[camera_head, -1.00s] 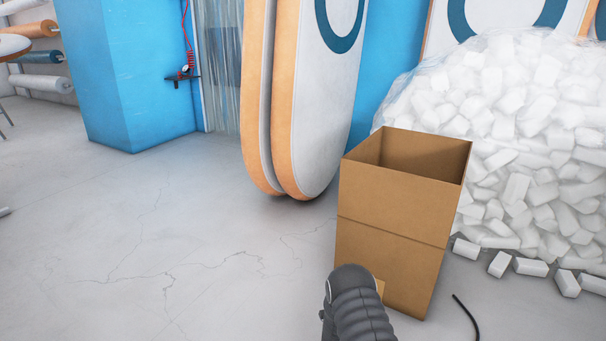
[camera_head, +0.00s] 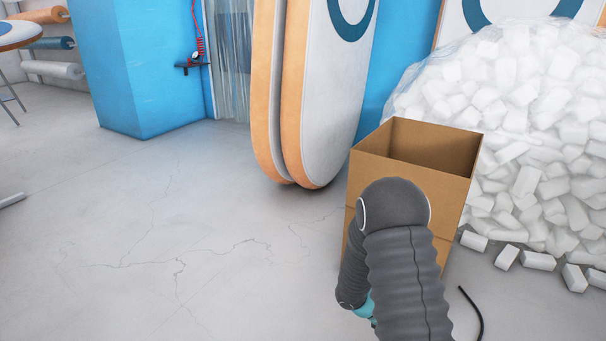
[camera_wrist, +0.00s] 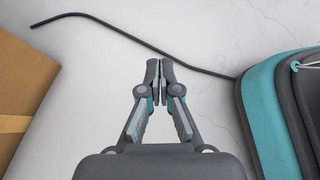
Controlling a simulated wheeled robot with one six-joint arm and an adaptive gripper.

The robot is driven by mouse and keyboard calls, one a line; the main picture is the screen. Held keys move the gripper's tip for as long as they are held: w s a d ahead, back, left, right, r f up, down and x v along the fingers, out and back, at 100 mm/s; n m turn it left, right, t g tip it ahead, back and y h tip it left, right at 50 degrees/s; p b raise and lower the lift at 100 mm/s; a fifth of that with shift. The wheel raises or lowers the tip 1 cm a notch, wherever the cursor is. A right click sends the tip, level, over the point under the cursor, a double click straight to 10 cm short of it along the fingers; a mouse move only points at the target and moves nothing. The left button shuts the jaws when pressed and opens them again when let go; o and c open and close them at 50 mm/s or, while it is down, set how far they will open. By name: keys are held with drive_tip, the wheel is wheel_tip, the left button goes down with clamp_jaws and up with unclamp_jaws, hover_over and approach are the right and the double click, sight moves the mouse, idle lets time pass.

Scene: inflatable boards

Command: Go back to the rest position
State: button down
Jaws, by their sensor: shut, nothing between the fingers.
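My gripper (camera_wrist: 160,80) is in the wrist view, its two fingers brought together at the tips with nothing between them. In the head view my grey ribbed arm rises at the lower right, bent, in front of the cardboard box. The gripper itself is hidden or out of frame there.
An open cardboard box (camera_head: 420,162) stands just beyond my arm; its side shows in the wrist view (camera_wrist: 22,85). A bag of white foam blocks (camera_head: 510,120) is behind it, with loose blocks (camera_head: 538,262) on the floor. A black cable (camera_head: 475,310) lies nearby. Floor at left is clear.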

drive_tip(key=s+a+r+m+t+y+p, duration=0.2)
drive_tip(key=s+a+r+m+y, duration=0.1)
drive_tip(key=r, duration=1)
drive_tip(key=s+a+r+m+t+y+p, duration=0.2)
drive_tip(key=s+a+r+m, duration=0.4)
drive_tip(key=r, duration=0.7)
drive_tip(key=s+a+r+m+t+y+p, duration=0.2)
drive_tip(key=s+a+r+m+t+y, duration=0.2)
drive_tip(key=s+r+m, duration=0.3)
drive_tip(key=s+a+r+y, duration=0.1)
drive_tip(key=s+r, duration=0.2)
drive_tip(key=r, duration=0.3)
drive_tip(key=shift+s+r+y+p, duration=0.35)
drive_tip(key=shift+s+r+y, duration=0.05)
